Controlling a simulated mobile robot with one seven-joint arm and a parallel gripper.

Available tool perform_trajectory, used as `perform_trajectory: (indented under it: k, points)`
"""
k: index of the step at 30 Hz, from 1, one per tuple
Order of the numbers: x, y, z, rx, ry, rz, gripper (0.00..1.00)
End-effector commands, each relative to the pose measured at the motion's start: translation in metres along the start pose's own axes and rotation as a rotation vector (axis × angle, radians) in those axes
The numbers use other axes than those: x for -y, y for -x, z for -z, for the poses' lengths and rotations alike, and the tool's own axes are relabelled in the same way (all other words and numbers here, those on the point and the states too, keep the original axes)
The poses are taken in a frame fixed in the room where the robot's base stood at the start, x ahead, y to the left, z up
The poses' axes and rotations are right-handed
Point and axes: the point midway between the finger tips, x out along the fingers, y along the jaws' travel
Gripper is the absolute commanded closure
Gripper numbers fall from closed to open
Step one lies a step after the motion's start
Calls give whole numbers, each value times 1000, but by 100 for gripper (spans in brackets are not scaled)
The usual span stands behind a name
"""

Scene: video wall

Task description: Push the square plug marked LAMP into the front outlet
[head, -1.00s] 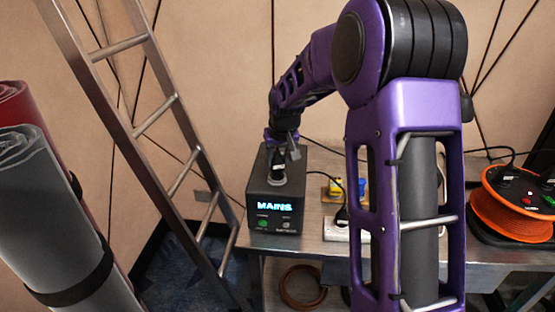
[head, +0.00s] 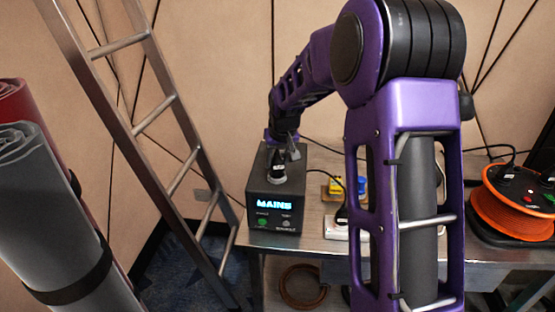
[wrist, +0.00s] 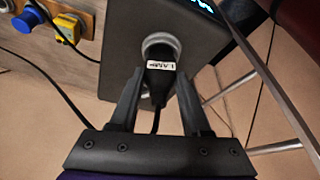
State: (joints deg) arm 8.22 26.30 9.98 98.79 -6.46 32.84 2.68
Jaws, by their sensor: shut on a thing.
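The LAMP plug (wrist: 157,78) is black with a white label, and it also shows small in the head view (head: 277,170). My gripper (wrist: 160,73) is shut on it, with a finger on each side; in the head view my gripper (head: 284,148) is above the box. The plug's front end is at the grey round outlet (wrist: 160,40) on top of the dark MAINS box (head: 276,217). I cannot tell how deep it sits. The plug's cord hangs back between my fingers.
A white socket strip (head: 336,228) with a black plug stands right of the box. Yellow (wrist: 66,27) and blue (wrist: 22,22) connectors are beyond it. An orange cable reel (head: 510,205) is at the right. A metal ladder (head: 150,120) leans at the left.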

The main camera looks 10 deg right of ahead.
Motion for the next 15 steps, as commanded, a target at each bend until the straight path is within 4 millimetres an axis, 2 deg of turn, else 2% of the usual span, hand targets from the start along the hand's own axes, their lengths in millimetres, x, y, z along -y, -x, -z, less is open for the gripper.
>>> perform_trajectory:
  k: [15]
  points:
    - [0,-10,-4,0,0,0,100]
